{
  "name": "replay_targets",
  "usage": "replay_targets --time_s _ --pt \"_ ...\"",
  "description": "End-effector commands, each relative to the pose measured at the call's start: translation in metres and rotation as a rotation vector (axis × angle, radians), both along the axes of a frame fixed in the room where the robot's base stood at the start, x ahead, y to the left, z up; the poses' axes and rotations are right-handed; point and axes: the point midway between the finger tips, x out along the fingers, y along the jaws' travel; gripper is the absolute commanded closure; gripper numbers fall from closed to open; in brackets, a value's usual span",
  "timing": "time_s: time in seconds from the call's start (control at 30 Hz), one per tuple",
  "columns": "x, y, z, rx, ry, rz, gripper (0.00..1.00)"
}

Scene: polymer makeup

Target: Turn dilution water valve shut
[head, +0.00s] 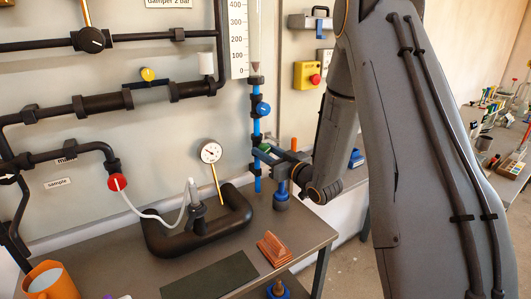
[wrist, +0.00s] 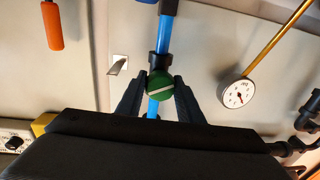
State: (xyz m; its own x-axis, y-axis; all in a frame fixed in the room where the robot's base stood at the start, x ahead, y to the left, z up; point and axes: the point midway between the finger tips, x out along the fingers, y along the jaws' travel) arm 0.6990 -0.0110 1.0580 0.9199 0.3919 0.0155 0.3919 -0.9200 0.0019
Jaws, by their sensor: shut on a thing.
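A blue pipe (head: 256,120) runs down the grey panel in the head view and also shows in the wrist view (wrist: 164,35). On it is a round green valve knob (wrist: 160,85) with a pale stripe lying nearly across the pipe, slightly tilted. In the head view only a bit of the green knob (head: 265,148) shows behind my gripper. My gripper (wrist: 158,80) has one dark finger on each side of the knob and is shut on it. In the head view my gripper (head: 268,157) reaches the pipe from the right. No label naming this valve is readable.
A blue knob (head: 262,108) sits higher on the same pipe. A dial gauge (head: 210,152) on a yellow stem stands left of my gripper. A black pipe loop (head: 180,240) and an orange-brown block (head: 274,248) are on the bench below. A yellow box with a red button (head: 308,76) hangs upper right.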

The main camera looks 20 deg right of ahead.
Motion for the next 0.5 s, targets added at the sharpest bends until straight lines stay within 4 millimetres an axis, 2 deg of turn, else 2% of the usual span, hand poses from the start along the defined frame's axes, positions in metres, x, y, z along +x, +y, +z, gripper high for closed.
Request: replay_targets --time_s 0.5 --pt "-0.001 0.0032 -0.0006 0.351 0.116 0.006 0.89"
